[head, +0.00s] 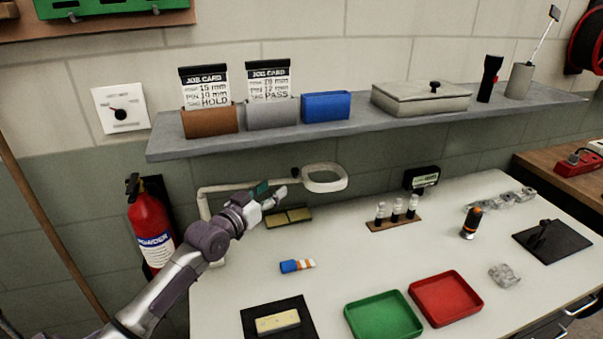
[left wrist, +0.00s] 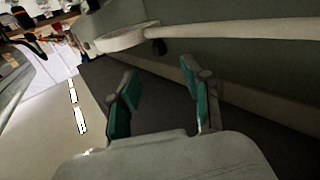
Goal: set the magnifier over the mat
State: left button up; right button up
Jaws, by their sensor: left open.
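The magnifier (head: 345,184) is a pale ring on a jointed arm above the back of the bench. Its ring (left wrist: 125,38) and arm (left wrist: 235,29) also show in the left wrist view. My left gripper (head: 273,190) is open beside the magnifier's arm, left of the ring. In the left wrist view the space between its fingers (left wrist: 158,82) is empty, with the magnifier's arm beyond the tips. A black mat (head: 250,318) lies at the front left of the bench with a cream block on it. The magnifier is not above it. My right gripper is out of view.
A shelf (head: 350,122) with card holders and boxes runs above the bench. A green tray (head: 365,332) and a red tray (head: 446,298) stand at the front. A blue-and-orange item (head: 297,266) lies mid-bench. Another black mat (head: 575,240) with a dark object is at right.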

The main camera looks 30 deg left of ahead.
aim_at(293, 174)
pick_arm(q)
jog(key=w, duration=1.1)
jog(key=shift+d, duration=0.15)
grip_shut()
